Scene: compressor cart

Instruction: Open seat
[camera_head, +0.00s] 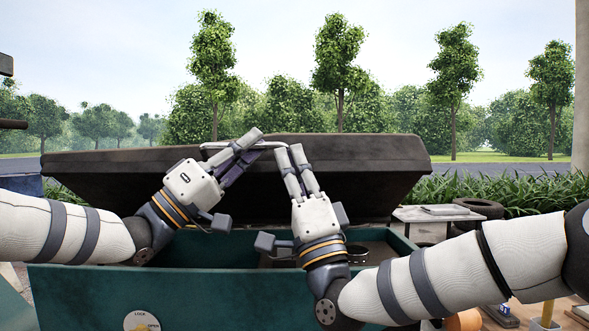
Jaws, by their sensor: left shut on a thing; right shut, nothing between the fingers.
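The seat (375,160) is a long black padded lid. It stands tilted up above the open green box (215,295) of the cart. A thin pale handle (270,144) runs along the seat's upper middle. My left gripper (245,148) is shut on the handle near its middle. My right gripper (292,160) is shut and empty, with its fingertips at or just below the handle's right end; I cannot tell if they touch it. The box interior is partly hidden by my arms.
A round lock dial (142,321) is on the box front. A dark ring-shaped part (357,253) shows inside the box. At the right are a small pale table (436,214), black tires (479,208) and loose items on a wooden surface.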

